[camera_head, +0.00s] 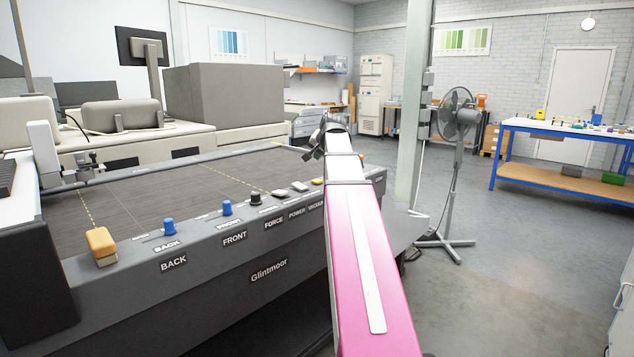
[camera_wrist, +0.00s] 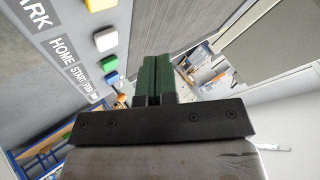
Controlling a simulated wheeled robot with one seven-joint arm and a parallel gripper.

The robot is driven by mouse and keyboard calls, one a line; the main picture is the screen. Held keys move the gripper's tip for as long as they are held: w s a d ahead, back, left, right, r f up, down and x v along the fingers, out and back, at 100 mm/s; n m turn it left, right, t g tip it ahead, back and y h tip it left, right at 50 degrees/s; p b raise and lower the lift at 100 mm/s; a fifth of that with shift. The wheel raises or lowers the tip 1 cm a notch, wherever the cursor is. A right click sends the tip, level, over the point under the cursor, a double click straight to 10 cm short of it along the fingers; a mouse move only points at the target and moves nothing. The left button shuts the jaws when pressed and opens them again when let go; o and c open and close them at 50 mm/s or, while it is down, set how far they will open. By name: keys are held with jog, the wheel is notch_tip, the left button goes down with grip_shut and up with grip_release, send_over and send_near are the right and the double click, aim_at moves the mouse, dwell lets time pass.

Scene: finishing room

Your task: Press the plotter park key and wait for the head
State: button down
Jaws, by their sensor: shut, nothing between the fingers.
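The plotter (camera_head: 270,268) is a large flatbed with a dark bed and a grey front rail, marked Glintmoor. In the wrist view, cut-off lettering ending in "ARK" (camera_wrist: 32,10) is at the upper left, with HOME and START below. A yellow key (camera_wrist: 98,4) lies nearest that lettering, at the top edge. A white key (camera_wrist: 105,40) and a green key (camera_wrist: 112,77) follow along the row. My gripper (camera_wrist: 158,62) has green fingers closed together and empty, to the right of the keys in the picture. The plotter head (camera_head: 88,162) appears to be at the bed's left.
An orange block (camera_head: 101,245) and blue knobs (camera_head: 168,227) stand on the rail. My pink arm hides part of the rail's right end. A fan (camera_head: 457,120) stands beyond a pillar (camera_head: 414,110). A blue workbench (camera_head: 560,128) is at right. Floor between is clear.

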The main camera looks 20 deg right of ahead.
aim_at(318, 180)
jog(key=shift+f, duration=3)
jog(key=shift+f, duration=0.15)
jog(key=shift+f, duration=0.25)
jog(key=shift+f, duration=0.5)
dwell(0.4)
dwell(0.4)
jog(key=shift+r, duration=0.95)
